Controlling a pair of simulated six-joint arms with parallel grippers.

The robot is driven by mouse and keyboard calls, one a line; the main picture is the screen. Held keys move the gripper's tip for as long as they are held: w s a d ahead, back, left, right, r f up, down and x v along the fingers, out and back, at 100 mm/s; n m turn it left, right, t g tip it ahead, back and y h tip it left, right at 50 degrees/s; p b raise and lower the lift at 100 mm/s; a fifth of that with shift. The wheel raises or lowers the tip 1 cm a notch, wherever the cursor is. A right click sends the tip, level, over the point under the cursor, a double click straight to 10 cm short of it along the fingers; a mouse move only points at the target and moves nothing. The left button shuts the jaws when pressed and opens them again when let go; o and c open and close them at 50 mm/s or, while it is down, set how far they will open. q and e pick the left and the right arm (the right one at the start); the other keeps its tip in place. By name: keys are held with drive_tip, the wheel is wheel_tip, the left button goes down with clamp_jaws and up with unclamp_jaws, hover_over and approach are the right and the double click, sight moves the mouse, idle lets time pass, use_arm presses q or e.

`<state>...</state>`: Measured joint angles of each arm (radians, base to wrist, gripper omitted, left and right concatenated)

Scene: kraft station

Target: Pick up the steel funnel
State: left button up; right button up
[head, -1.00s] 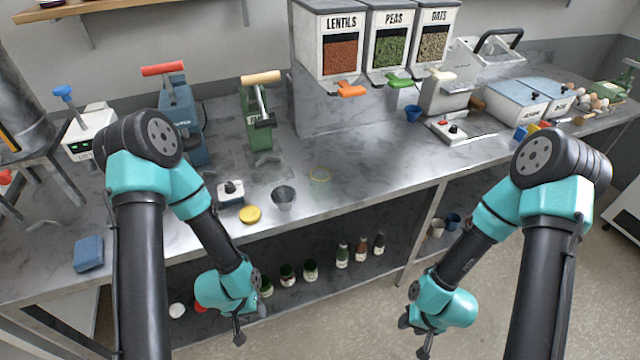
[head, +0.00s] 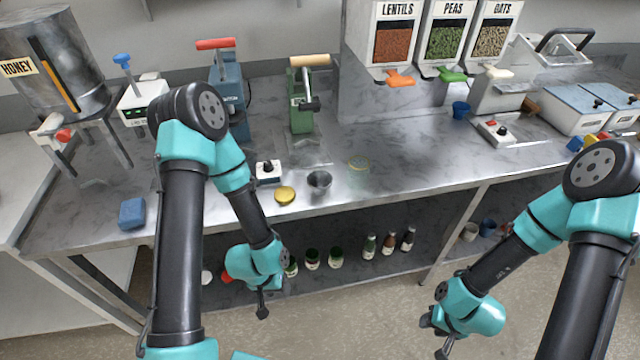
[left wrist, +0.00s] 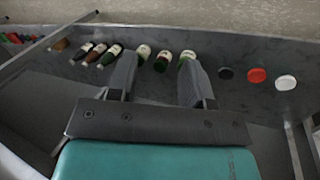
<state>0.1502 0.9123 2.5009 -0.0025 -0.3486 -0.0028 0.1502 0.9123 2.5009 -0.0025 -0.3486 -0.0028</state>
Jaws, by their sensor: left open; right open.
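The steel funnel (head: 319,181) is a small grey cone on the counter near its front edge, right of a yellow lid (head: 284,195). My left gripper (head: 262,305) hangs below and in front of the counter edge, apart from the funnel. In the left wrist view my left gripper (left wrist: 154,80) is open, with nothing between its fingers; the funnel does not show there. My right gripper (head: 440,335) hangs low in front of the counter at the right, open and far from the funnel.
A white box with a black knob (head: 268,172) stands left of the funnel. A green press (head: 302,100) stands behind it. A blue sponge (head: 132,213) lies at the left. Bottles (head: 388,244) stand on the lower shelf. The counter right of the funnel is mostly clear.

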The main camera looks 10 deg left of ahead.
use_arm(q)
drive_tip(key=o, duration=1)
